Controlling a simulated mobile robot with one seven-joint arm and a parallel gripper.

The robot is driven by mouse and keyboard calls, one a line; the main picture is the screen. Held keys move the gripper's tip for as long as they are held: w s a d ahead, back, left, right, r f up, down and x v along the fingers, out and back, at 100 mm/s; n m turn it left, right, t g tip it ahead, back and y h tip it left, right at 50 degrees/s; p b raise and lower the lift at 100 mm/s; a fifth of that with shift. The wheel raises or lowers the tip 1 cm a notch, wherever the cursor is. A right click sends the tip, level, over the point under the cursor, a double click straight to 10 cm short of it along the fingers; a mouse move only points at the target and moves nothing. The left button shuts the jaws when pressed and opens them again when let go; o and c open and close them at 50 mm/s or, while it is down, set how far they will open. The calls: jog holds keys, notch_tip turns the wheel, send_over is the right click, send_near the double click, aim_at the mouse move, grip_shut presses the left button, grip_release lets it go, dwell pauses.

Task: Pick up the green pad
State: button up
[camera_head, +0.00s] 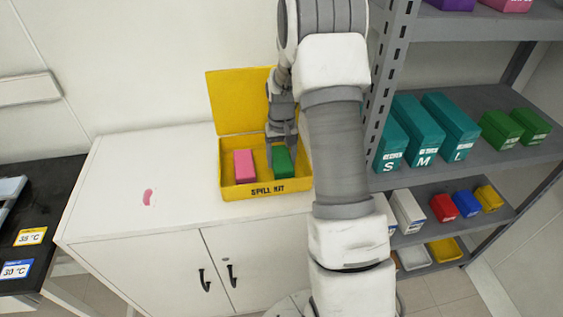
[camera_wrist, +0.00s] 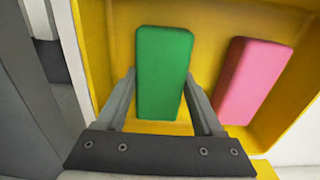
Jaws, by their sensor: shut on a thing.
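The green pad (camera_head: 281,163) is in the right part of the open yellow spill kit box (camera_head: 225,180) on the white cabinet. My gripper (camera_head: 282,147) reaches down into the box over it. In the wrist view the green pad (camera_wrist: 163,75) lies between my two fingers (camera_wrist: 160,85), one along each long side. My gripper is shut on it. I cannot tell whether the pad is off the box floor. A pink pad (camera_head: 244,164) is left of it in the head view, and it also shows in the wrist view (camera_wrist: 252,82).
The box's raised yellow lid (camera_head: 238,101) stands behind my gripper. A grey shelf (camera_head: 465,152) with teal and green boxes is close on the right. The cabinet top (camera_head: 120,185) is mostly clear on the left, with a small pink mark (camera_head: 149,196).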

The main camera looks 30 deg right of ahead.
aim_at(282, 157)
jog(key=shift+r, duration=0.1)
notch_tip(282, 157, up, 4)
jog(key=shift+d+r, duration=0.1)
jog(key=shift+r, duration=0.1)
jog(key=s+d+r, duration=0.6)
jog(key=s+d, duration=0.1)
jog(key=s, duration=0.1)
jog(key=shift+s+d+r, duration=0.2)
jog(key=shift+s+d, duration=0.1)
jog(key=shift+d, duration=0.1)
jog(key=o, duration=0.9)
jog(key=shift+c, duration=0.2)
jog(key=c, duration=0.6)
jog(key=shift+s, duration=0.1)
